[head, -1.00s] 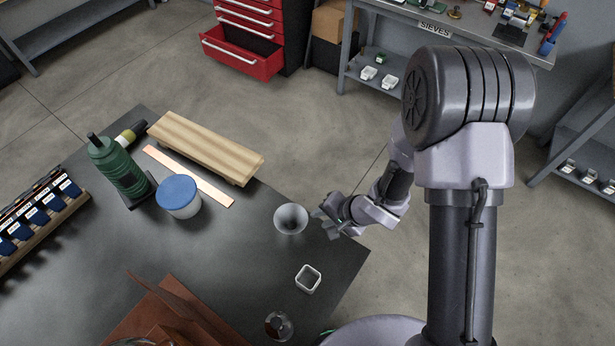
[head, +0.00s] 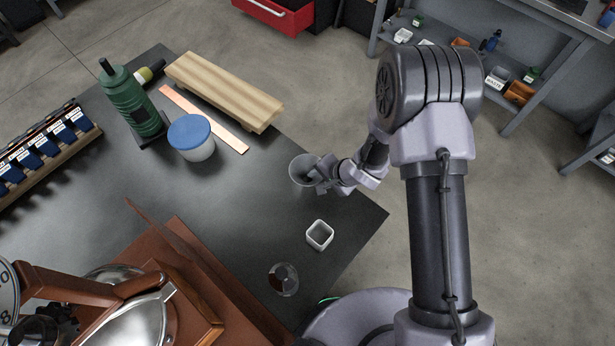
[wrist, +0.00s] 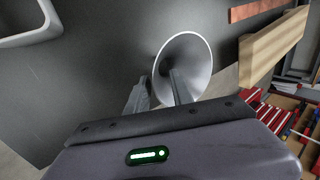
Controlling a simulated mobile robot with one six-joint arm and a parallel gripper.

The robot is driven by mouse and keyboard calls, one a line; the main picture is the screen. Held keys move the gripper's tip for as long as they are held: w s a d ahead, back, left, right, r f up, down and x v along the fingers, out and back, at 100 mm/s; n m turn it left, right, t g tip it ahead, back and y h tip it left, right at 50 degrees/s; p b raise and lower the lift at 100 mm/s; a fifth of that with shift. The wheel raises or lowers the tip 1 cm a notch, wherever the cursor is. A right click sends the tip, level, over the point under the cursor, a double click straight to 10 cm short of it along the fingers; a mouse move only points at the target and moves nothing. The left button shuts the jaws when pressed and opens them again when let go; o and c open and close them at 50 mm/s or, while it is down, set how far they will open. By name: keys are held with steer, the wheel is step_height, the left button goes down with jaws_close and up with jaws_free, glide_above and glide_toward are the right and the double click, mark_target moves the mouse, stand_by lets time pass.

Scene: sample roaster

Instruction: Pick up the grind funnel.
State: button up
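The grind funnel (head: 302,169) is a grey cone standing wide mouth up on the dark worktop, near its right edge. In the wrist view its pale round rim (wrist: 207,55) faces the camera. My gripper (wrist: 158,92) is at the funnel's near side. Its fingers are apart, one reaching over the funnel's mouth and the other outside the wall. I see no clear contact between the fingers and the wall. In the head view my gripper (head: 322,174) overlaps the funnel's right side, and its fingertips are partly hidden.
A white square cup (head: 319,235) and a clear round vessel (head: 283,279) stand nearer on the worktop. The brown roaster (head: 185,262) fills the lower left.

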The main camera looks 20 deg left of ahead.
jaws_close()
stand_by(1.3)
